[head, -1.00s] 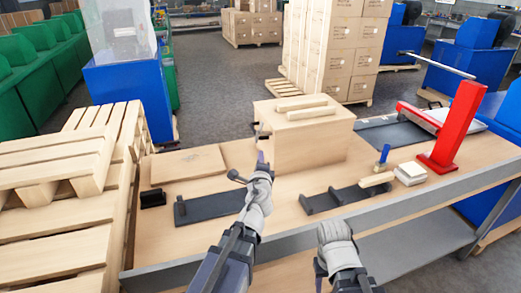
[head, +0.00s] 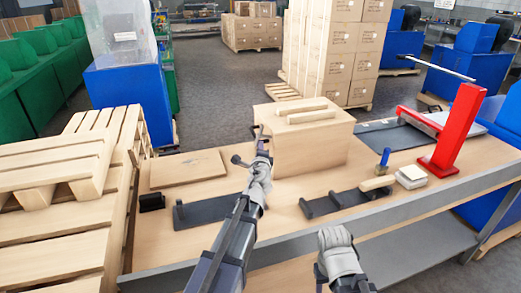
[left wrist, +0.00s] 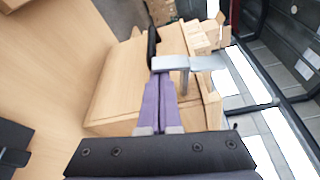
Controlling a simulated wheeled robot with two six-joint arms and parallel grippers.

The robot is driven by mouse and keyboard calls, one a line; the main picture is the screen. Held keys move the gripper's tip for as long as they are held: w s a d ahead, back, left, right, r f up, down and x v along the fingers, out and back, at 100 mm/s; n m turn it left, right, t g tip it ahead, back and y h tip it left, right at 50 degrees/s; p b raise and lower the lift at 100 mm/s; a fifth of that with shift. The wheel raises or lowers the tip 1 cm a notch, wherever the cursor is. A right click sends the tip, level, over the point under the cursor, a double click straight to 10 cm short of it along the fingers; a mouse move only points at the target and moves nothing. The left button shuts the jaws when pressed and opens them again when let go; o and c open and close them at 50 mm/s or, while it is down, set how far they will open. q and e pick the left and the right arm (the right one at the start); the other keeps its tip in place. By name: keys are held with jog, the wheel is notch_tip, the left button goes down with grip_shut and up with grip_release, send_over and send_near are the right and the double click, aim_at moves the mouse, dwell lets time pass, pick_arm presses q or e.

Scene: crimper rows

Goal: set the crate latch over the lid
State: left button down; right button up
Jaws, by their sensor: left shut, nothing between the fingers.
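The wooden crate (head: 313,148) stands on the bench with its lid (head: 285,109) on top; two wooden bars lie on the lid. It also fills the middle of the left wrist view (left wrist: 112,85). A silver bent latch with a dark part (left wrist: 190,63) is at the crate's near-left side, just beyond my fingertips. My left gripper (head: 260,138) is at that side of the crate. Its purple fingers (left wrist: 165,90) are shut together with nothing between them; whether they touch the latch I cannot tell. My right arm is at the bench's front edge, its fingers hidden.
A flat board (head: 187,169), a small black block (head: 152,202) and dark trays (head: 345,200) lie on the bench. A blue-handled tool (head: 383,162) and a red stand (head: 453,130) are to the right. Wooden pallets (head: 60,205) stand at left.

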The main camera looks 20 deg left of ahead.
pick_arm(q)
jog(key=shift+r+m+p, duration=0.15)
jog(key=shift+m+p, duration=0.15)
jog(key=shift+p, duration=0.05)
